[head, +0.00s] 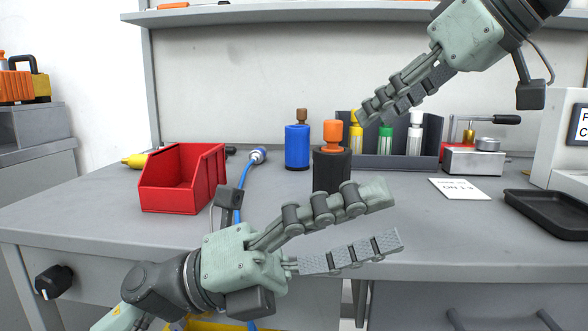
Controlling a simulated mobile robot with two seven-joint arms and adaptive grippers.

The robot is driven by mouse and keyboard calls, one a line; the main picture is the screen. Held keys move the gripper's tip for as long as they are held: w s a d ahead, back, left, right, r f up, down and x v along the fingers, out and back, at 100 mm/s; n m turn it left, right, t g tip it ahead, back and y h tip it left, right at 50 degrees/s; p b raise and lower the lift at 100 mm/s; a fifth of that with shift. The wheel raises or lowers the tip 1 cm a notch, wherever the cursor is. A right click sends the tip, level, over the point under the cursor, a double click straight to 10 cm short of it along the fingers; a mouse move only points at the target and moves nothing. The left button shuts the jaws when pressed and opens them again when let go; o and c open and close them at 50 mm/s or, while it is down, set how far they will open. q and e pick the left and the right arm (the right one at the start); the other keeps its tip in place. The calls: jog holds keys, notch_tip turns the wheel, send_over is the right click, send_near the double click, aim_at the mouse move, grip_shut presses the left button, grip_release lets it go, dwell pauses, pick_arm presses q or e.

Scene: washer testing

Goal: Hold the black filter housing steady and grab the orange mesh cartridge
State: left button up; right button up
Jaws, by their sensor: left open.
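The black filter housing (331,172) stands upright on the grey workbench. The orange cartridge (333,133) sits upright in its top; only its orange upper part shows, and no mesh is visible. My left gripper (390,216) is open and empty, with its fingers pointing right. Its upper finger overlaps the lower part of the housing in the head view; I cannot tell whether they touch. My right gripper (368,116) comes down from the upper right, its fingertips just above and right of the orange cartridge. Its fingers overlap in this view, with nothing visible between them.
A blue housing (297,148) with a brown top stands left of the black one. A grey rack (384,162) with yellow, green and white-topped cartridges is close behind. A red bin (180,190) stands at left. A white card (458,189) and black tray (545,206) lie at right.

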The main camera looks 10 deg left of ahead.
pick_arm(q)
jog(key=w+a+m+t+y, duration=0.1)
jog(key=w+m+t+y, duration=0.15)
jog(key=w+m, duration=0.2)
jog(key=t+y, duration=0.5)
jog(key=y, duration=0.4)
send_near(320, 178)
jog(key=shift+n, duration=0.25)
jog(key=x, duration=0.5)
jog(key=shift+w+r, duration=0.15)
jog(key=shift+w, duration=0.3)
jog(key=shift+w+d+f, duration=0.1)
jog(key=shift+w+f, duration=0.05)
jog(key=shift+f, duration=0.15)
jog(key=x, duration=0.7)
jog(key=shift+w+d+f, duration=0.1)
jog(key=shift+f, duration=0.05)
grip_shut()
